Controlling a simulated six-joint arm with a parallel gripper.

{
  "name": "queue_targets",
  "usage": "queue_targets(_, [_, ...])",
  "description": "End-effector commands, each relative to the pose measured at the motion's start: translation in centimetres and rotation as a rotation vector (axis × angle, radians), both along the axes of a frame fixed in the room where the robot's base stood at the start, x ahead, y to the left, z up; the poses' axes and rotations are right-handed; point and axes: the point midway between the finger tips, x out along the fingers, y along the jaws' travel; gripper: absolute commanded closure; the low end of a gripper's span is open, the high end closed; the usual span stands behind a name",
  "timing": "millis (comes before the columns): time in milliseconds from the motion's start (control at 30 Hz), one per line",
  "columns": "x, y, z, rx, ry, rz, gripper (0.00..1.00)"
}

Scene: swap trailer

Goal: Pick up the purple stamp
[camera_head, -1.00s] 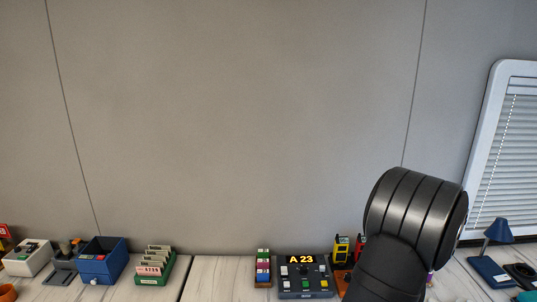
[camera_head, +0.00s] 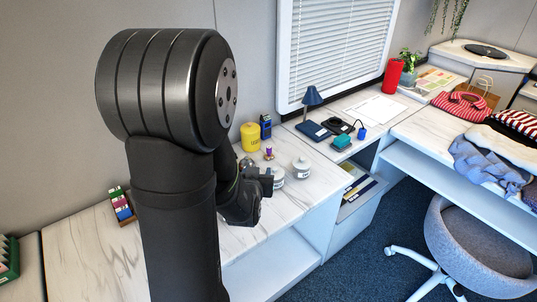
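A small purple item (camera_head: 269,153), which looks like the purple stamp, stands on the marble-patterned counter (camera_head: 283,214) just in front of the yellow canister (camera_head: 250,137). My gripper (camera_head: 266,182) is low over the counter, nearer the camera than the purple item and apart from it in the picture. My dark arm fills the left middle of the view and hides part of the counter. The fingers are small, dark and seen from behind, so their opening does not show.
Grey-white round tins (camera_head: 301,169) stand right beside my gripper. A dark blue device (camera_head: 265,126) stands behind. A rack of coloured blocks (camera_head: 121,205) is left of my arm. A blue lamp (camera_head: 311,97) and teal item (camera_head: 341,142) are farther right. The counter's front is bare.

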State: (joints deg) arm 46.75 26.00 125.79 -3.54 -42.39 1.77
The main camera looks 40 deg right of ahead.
Motion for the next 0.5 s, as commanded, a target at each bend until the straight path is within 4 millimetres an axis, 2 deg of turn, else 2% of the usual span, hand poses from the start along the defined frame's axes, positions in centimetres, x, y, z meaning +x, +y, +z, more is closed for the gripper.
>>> queue_targets(67, [0.0, 0.0, 1.8, -0.005, -0.005, 0.000, 0.52])
queue_targets(400, [0.0, 0.0, 6.7, -0.003, -0.003, -0.001, 0.52])
queue_targets(500, [1.1, -0.9, 6.8, 0.027, 0.004, -0.002, 0.52])
